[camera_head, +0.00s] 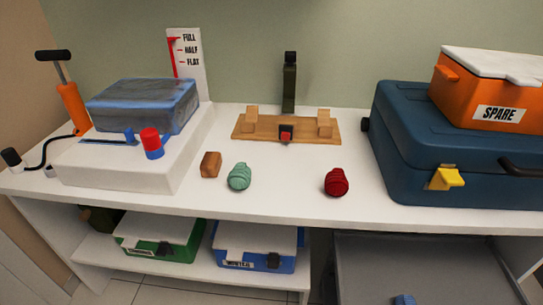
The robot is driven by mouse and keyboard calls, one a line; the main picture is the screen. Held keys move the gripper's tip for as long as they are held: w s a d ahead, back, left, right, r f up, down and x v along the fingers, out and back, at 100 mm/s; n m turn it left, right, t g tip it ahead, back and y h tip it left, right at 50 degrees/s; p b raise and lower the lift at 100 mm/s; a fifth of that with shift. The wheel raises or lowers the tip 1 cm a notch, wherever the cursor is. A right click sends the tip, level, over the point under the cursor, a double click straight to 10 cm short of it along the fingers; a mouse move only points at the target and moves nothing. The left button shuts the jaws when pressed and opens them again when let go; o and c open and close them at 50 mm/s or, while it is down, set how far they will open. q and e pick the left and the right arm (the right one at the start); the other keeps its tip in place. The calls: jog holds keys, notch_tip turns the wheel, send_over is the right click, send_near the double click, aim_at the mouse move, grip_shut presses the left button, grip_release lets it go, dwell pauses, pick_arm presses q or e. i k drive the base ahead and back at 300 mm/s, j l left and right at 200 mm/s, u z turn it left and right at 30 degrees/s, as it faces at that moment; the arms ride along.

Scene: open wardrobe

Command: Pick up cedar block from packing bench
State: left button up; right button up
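The cedar block (210,165) is a small reddish-brown wooden block. It lies on the white packing bench (270,205), just right of a white box-like base. A pale green ribbed roll (239,177) lies close to its right. The block is fully visible and nothing covers it. Neither of my grippers shows in the head view.
A red ribbed roll (336,182) and a wooden stand (285,129) are on the bench. A pump (72,102) and a bluish clear bag (145,105) are at left. A blue case (430,150) bearing an orange SPARE box (488,92) fills the right. The front middle is clear.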

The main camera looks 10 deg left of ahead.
aim_at(209, 166)
jog(key=i+j+z, duration=0.15)
jog(key=j+z, duration=0.65)
jog(key=j, duration=0.15)
